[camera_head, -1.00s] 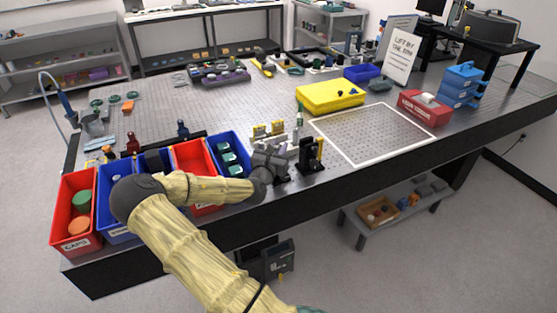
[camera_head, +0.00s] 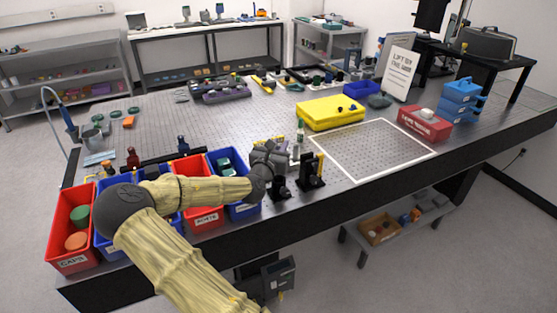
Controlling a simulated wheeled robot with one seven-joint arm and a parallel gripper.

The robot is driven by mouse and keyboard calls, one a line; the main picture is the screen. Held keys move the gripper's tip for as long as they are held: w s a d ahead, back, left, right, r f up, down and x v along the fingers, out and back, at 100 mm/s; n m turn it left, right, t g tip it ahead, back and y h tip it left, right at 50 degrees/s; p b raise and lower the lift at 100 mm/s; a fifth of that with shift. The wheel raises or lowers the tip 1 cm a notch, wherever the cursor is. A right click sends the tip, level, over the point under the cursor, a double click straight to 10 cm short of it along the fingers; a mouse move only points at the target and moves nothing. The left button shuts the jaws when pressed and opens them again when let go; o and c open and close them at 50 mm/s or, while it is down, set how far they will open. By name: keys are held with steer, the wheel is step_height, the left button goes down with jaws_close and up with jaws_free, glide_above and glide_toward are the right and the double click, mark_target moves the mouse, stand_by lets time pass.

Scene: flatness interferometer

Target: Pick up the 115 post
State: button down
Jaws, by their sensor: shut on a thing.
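My gripper (camera_head: 275,157) is above the front edge of the optical table, behind and above a small black stand (camera_head: 278,187). Its jaws are shut on a post, which the wrist and fingers almost wholly hide. No "115" mark can be read. A second black stand (camera_head: 309,172) with an upright yellow-sided piece (camera_head: 319,165) stands just to the right, apart from the gripper.
Open bins stand along the left front: a red caps bin (camera_head: 72,263), another red bin (camera_head: 207,218) and blue bins. The white-framed area (camera_head: 375,145) to the right is clear. A yellow case (camera_head: 328,115) lies beyond.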

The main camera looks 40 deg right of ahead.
steer(key=shift+r, duration=1.75)
